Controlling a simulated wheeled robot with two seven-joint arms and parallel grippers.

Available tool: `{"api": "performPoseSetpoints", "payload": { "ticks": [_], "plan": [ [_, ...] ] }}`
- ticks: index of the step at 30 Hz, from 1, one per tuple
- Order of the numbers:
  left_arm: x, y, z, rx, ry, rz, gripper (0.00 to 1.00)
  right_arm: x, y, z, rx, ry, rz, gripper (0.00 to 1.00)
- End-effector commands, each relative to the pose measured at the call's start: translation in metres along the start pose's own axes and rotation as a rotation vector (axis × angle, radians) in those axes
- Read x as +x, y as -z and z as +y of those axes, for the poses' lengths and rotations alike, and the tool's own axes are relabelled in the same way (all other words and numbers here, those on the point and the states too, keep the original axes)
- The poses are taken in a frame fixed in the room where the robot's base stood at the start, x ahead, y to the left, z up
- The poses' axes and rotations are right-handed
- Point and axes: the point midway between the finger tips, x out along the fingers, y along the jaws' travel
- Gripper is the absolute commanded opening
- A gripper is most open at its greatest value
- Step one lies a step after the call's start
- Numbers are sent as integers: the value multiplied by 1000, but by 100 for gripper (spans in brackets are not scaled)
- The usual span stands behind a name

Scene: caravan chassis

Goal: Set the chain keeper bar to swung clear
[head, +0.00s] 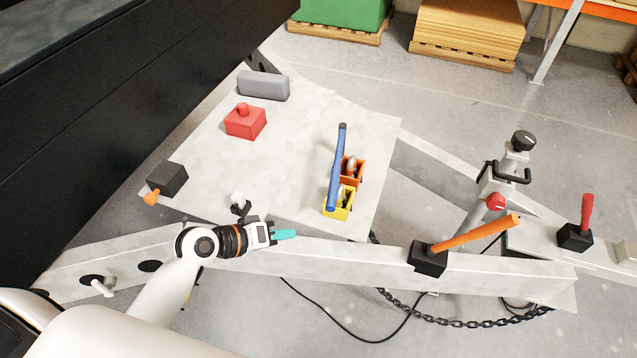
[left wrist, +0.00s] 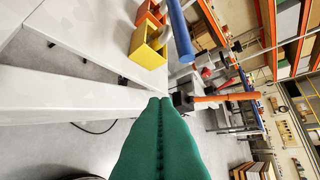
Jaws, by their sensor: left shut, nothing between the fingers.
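A blue bar (head: 336,165), which looks like the keeper bar, runs along the pale deck plate over the left edges of an orange bin (head: 358,172) and a yellow bin (head: 338,213). Its far end has a dark cap. Small metal pieces lie in the bins. The left wrist view shows the bar (left wrist: 180,30), the yellow bin (left wrist: 148,47) and part of the orange bin (left wrist: 147,14). My left gripper (head: 293,234) is shut and empty, left of the yellow bin near the front beam. Its green fingers (left wrist: 160,102) touch each other. My right gripper is not in view.
An orange lever (head: 475,235) rises from a black block (head: 428,258) on the front beam (head: 350,260). A chain (head: 450,320) hangs below. A red block (head: 245,122), grey block (head: 263,86) and black box (head: 167,178) stand on the plate. Its middle is clear.

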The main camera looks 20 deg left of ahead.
Motion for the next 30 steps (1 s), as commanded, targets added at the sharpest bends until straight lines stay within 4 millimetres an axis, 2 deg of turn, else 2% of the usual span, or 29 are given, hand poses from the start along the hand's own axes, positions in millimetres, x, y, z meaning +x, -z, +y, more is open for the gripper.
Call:
{"api": "performPoseSetpoints", "payload": {
  "ticks": [1, 3, 6, 9, 13, 23, 26, 30],
  "plan": [
    [-1, -20, 2, -56, 37, -45, 0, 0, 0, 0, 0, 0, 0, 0],
    [-4, -44, 3, -138, 90, -103, 0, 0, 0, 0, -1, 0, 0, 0],
    [-8, -72, 5, -230, 147, -169, 0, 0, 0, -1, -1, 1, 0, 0],
    [-12, -89, 7, -286, 179, -210, 0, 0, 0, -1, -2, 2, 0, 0],
    [-14, -97, 8, -315, 197, -230, 0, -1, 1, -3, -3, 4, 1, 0],
    [-13, -97, 8, -316, 197, -230, 0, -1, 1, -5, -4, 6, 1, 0],
    [-7, -100, 6, -316, 198, -231, 0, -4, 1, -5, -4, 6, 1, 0],
    [13, -106, 1, -317, 200, -230, 0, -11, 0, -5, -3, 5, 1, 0]
  ]
}}
